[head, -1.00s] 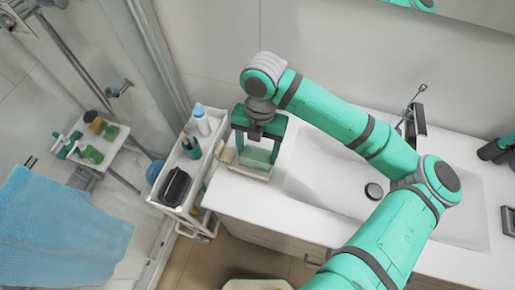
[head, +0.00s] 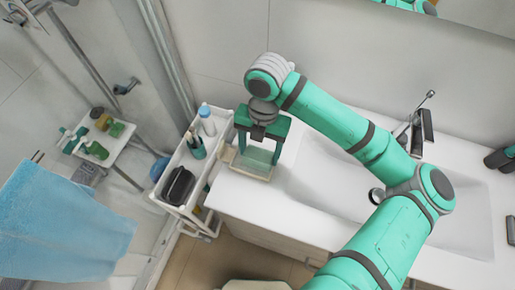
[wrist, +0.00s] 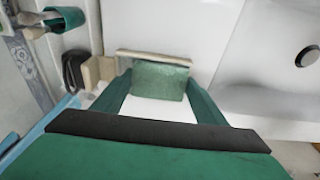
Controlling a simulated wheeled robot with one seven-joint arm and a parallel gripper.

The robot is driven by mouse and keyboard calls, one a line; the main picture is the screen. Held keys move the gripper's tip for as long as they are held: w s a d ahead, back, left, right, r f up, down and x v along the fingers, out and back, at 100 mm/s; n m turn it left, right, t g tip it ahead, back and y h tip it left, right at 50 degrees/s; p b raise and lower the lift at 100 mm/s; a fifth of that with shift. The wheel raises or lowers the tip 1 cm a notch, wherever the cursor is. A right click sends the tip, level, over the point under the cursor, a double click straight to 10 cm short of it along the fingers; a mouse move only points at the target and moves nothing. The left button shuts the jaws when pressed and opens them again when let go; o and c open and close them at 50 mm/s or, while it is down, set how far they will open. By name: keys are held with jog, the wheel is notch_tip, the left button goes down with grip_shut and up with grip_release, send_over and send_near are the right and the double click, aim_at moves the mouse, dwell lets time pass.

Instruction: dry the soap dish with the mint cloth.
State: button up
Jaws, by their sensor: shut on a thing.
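The mint cloth (wrist: 160,81) is a small green, textured piece between the fingers of my gripper (wrist: 157,92), which is shut on it. The cloth also shows in the head view (head: 258,154), under my gripper (head: 261,150) at the left end of the white counter. The soap dish appears as a beige-edged piece (wrist: 154,57) right against the cloth's far edge in the wrist view. Most of it is hidden by the cloth, and I cannot tell how firmly they touch.
A white cart (head: 168,205) stands left of the counter with a blue-capped bottle (head: 207,121), a teal cup (head: 196,148) and a black case (head: 178,186). A beige block (wrist: 98,72) sits close left of the dish. The sink (head: 335,180) lies to the right.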

jog(key=shift+s+d+f, duration=0.1)
jog(key=shift+s+d, duration=0.05)
jog(key=shift+d, duration=0.2)
jog(key=shift+w+a+r, duration=0.1)
jog(key=shift+w+a, duration=0.1)
jog(key=shift+a, duration=0.4)
jog(key=shift+w+a+r, duration=0.1)
jog(key=shift+w+a, duration=0.1)
jog(key=shift+a, duration=0.35)
jog(key=shift+s+d+f, duration=0.15)
jog(key=shift+s+d, duration=0.05)
jog(key=shift+d, duration=0.4)
jog(key=shift+s+d+f, duration=0.1)
jog(key=shift+s+d, duration=0.1)
jog(key=shift+d, duration=0.4)
jog(key=shift+r, duration=3.5)
